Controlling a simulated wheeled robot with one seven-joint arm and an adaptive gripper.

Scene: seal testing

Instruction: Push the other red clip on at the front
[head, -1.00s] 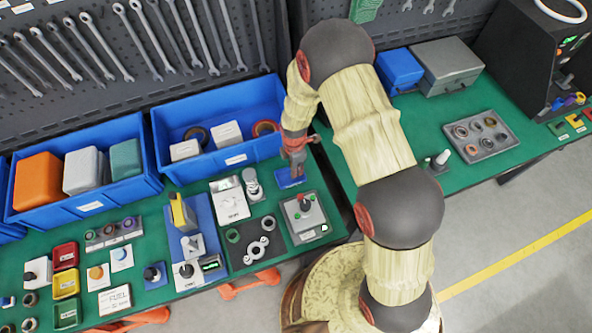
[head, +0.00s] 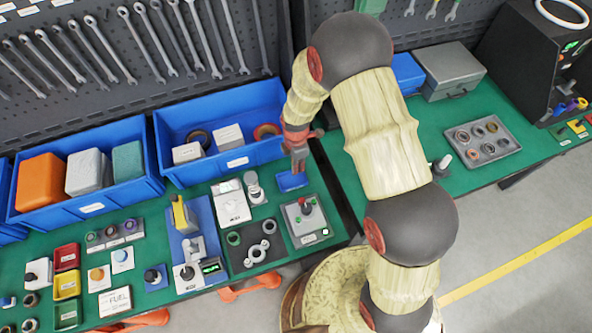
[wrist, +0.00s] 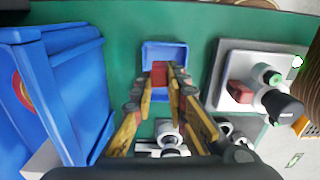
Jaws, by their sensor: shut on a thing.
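My gripper (wrist: 165,72) is over the small blue tray (wrist: 181,53) on the green bench, its yellow fingers closed on a red clip (wrist: 159,79). The clip sits between the fingertips, at or just above the tray floor; I cannot tell if it is lifted. In the head view my gripper (head: 297,168) points down at the same tray (head: 292,182), and the clip is hidden. The grey test fixture (head: 306,217) stands just in front of the tray. In the wrist view it is at the right, with another red block, possibly a clip (wrist: 240,92), beside its metal cylinder (wrist: 267,76).
A large blue bin (head: 222,134) stands close behind and left of my gripper; its wall fills the left of the wrist view. A black mat (head: 256,247) with metal rings, a white scale (head: 231,203) and a blue-based press (head: 196,240) are left of the fixture.

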